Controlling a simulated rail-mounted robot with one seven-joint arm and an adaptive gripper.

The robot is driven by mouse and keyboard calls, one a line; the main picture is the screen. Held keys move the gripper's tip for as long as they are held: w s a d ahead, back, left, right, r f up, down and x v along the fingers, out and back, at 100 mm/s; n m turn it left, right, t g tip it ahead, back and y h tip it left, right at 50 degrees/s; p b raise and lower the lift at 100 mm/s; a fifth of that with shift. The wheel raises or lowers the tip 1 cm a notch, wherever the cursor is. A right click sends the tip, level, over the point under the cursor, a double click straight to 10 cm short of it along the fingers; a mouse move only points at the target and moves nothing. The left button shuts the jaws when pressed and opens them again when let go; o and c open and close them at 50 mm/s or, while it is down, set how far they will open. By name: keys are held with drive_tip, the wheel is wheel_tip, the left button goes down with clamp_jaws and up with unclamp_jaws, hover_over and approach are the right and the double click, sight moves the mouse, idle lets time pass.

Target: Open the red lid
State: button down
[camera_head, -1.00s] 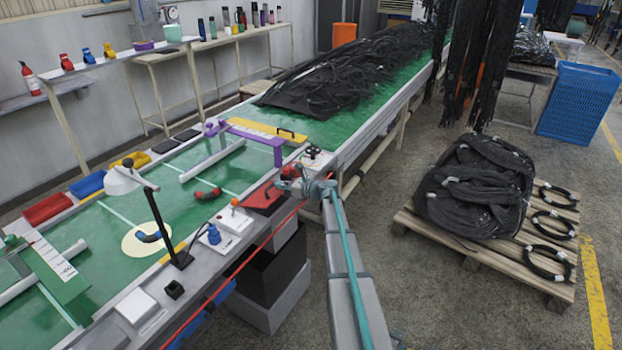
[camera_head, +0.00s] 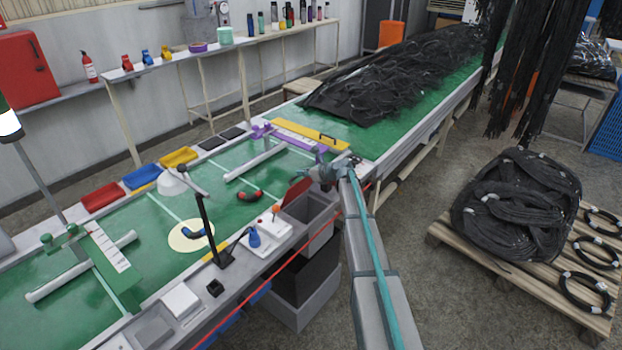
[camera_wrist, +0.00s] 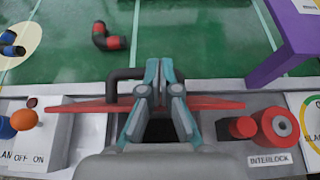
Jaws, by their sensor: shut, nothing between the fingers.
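The red lid (camera_head: 297,193) stands tilted up at the back of a grey box (camera_head: 311,214) on the bench edge, and the box's top is open. In the wrist view the lid (camera_wrist: 85,107) shows nearly edge-on as a thin red strip, with a dark curved handle (camera_wrist: 112,82) on its far side. My gripper (camera_head: 322,173) is beside the lid's upper right. In the wrist view its fingers (camera_wrist: 160,68) are together and empty, crossing over the lid's edge; I cannot tell whether they touch it. The fingers hide the lid's middle.
A white switch box (camera_head: 266,232) stands left of the grey box. An interlock panel with a red button (camera_wrist: 277,127) is to the right in the wrist view. A purple frame (camera_head: 318,160) stands behind my gripper. A black lamp post (camera_head: 207,225) is farther left.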

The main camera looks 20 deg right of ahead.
drive_tip(key=shift+w+a+r, duration=0.1)
drive_tip(key=shift+w+a, duration=0.35)
drive_tip(key=shift+w, duration=0.2)
drive_tip(key=shift+w+a, duration=0.4)
drive_tip(key=shift+w, duration=0.25)
drive_tip(key=shift+s+d, duration=0.15)
drive_tip(key=shift+s, duration=0.05)
